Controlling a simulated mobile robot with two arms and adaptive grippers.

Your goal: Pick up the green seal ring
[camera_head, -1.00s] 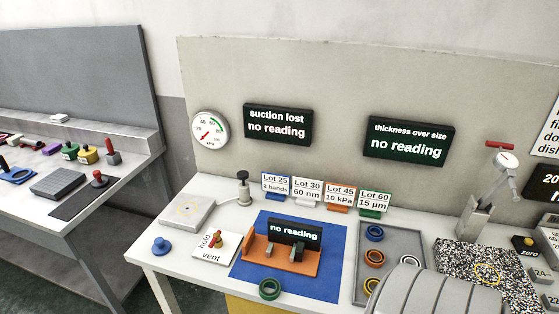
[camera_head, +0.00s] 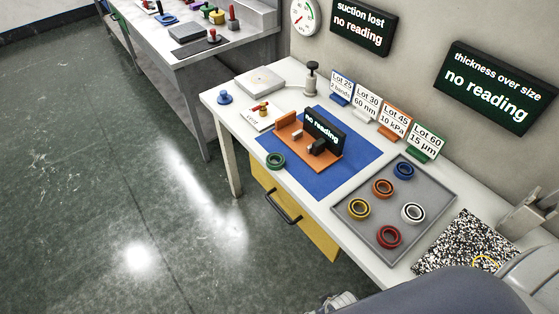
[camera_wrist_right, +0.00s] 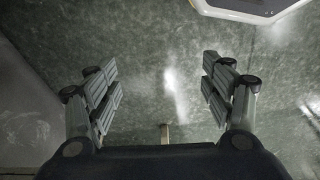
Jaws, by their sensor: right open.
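The green seal ring (camera_head: 275,160) lies flat near the front edge of the white bench, at the front edge of the blue mat (camera_head: 340,186). The ring does not show in that view. My left gripper is not in view.
An orange stand (camera_head: 289,131) with a dark display stands on the mat. A grey tray (camera_head: 441,185) with several rings is to the right. A yellow drawer (camera_head: 318,236) with a dark handle is below. The floor before the bench is clear.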

